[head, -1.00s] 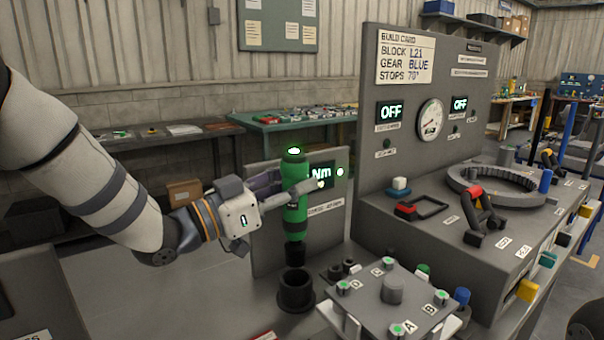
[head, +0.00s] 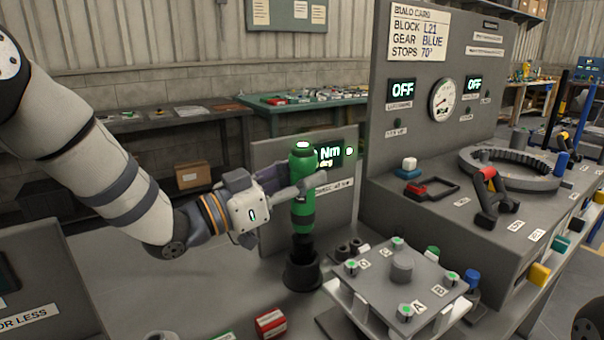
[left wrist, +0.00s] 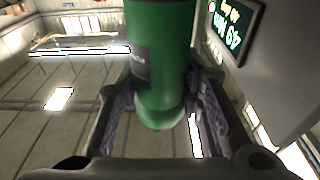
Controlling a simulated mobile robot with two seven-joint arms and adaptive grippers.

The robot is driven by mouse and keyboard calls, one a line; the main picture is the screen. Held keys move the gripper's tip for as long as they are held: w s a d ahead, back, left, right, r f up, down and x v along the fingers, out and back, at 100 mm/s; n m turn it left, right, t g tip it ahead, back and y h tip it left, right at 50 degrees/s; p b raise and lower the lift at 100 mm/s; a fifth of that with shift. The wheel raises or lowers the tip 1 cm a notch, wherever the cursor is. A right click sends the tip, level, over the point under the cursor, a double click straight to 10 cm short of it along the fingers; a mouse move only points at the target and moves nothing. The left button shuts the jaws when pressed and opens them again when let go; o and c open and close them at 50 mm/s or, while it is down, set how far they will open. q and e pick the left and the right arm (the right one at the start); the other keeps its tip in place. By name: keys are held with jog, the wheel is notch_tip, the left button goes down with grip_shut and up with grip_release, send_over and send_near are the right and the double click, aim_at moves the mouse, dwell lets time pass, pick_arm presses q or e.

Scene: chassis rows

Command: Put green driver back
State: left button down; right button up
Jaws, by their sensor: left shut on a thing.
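The green driver (head: 303,190) stands upright in my left gripper (head: 294,190), which is shut on its body. Its dark lower end is at the mouth of a black round holder (head: 302,272); I cannot tell how deep it sits. In the left wrist view the green driver (left wrist: 158,65) fills the middle between the two fingers of my left gripper (left wrist: 160,100). My right gripper is not in view.
A display panel (head: 335,155) reading Nm stands right behind the driver. A plate with lettered corners (head: 400,285) is close to the right of the holder. A red block (head: 270,322) lies in front. The grey console (head: 440,215) rises at right.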

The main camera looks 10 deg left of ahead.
aim_at(293, 209)
pick_arm(q)
jog(key=shift+f+b, duration=0.65)
jog(key=shift+f, duration=2.05)
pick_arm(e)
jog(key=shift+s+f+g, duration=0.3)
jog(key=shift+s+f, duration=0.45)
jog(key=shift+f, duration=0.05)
pick_arm(q)
jog(key=shift+r, duration=0.1)
jog(key=c, duration=1)
grip_release()
jog(key=shift+c, duration=0.2)
